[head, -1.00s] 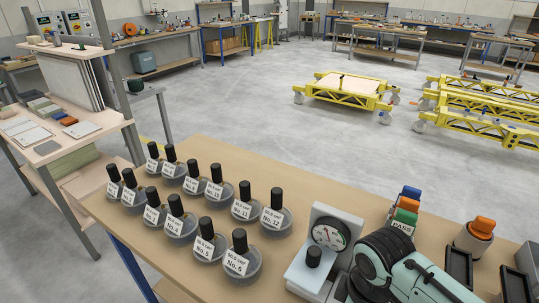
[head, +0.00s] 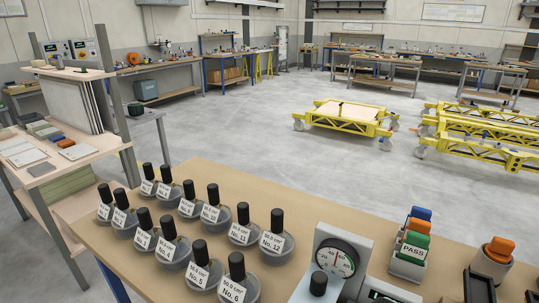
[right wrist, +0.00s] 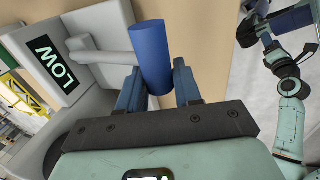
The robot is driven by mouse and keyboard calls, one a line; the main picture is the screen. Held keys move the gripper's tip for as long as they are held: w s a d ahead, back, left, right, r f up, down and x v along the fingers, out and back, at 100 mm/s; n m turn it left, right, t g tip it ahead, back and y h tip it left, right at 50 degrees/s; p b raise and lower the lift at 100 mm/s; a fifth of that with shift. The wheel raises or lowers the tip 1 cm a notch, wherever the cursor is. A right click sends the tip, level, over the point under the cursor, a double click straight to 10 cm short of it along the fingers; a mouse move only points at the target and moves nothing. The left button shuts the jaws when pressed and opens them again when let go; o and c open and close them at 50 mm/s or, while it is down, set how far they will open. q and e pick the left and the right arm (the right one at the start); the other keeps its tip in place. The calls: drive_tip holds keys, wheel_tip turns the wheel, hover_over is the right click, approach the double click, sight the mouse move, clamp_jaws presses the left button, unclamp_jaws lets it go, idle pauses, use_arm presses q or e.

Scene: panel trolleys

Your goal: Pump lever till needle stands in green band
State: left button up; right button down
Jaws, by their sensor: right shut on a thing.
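The lever (right wrist: 112,57) is a grey arm with a blue cylindrical handle (right wrist: 154,50) in the right wrist view. My right gripper (right wrist: 158,82) is shut on this handle, one finger on each side. The pale pump body (right wrist: 100,20) beside it has a dark display (right wrist: 55,63) reading LOW. In the head view the round gauge (head: 340,259) has a white face and dark rim; the needle's place against the green band is too small to tell. My left gripper (right wrist: 270,18) shows only partly at the upper right of the wrist view.
A PASS stamp rack (head: 410,250) and an orange-topped holder (head: 494,256) stand to the right. Yellow trolleys (head: 345,117) stand on the floor beyond.

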use_arm(q)
wheel_tip(320, 180, down, 8)
drive_tip(key=s+r+b, duration=0.1)
use_arm(e)
wheel_tip(320, 180, down, 2)
drive_tip(key=shift+f, duration=0.2)
drive_tip(key=shift+r+t+h, duration=0.2)
drive_tip(key=shift+t+h, duration=0.1)
use_arm(q)
drive_tip(key=w+a+r+n+t+y, duration=0.1)
drive_tip(key=w+a+t, duration=0.2)
drive_tip(key=w, duration=0.7)
use_arm(e)
drive_tip(key=r+p, duration=0.1)
drive_tip(key=p, duration=0.1)
drive_tip(key=r+g+y+p, duration=0.1)
drive_tip(key=p, duration=0.1)
drive_tip(key=r+g+p, duration=0.1)
drive_tip(key=p, duration=0.2)
drive_tip(key=shift+w+d+r, duration=0.15)
drive_tip(key=shift+w+r, duration=0.05)
drive_tip(key=shift+r, duration=0.05)
use_arm(q)
drive_tip(key=s+d+r+g, duration=0.2)
drive_tip(key=s+d+r, duration=0.1)
drive_tip(key=s+r, duration=0.4)
drive_tip(key=shift+s+d+r+m+h, duration=0.15)
drive_tip(key=shift+d+r+m+h, duration=0.15)
drive_tip(key=shift+r+h, duration=0.15)
drive_tip(key=shift+r, duration=0.1)
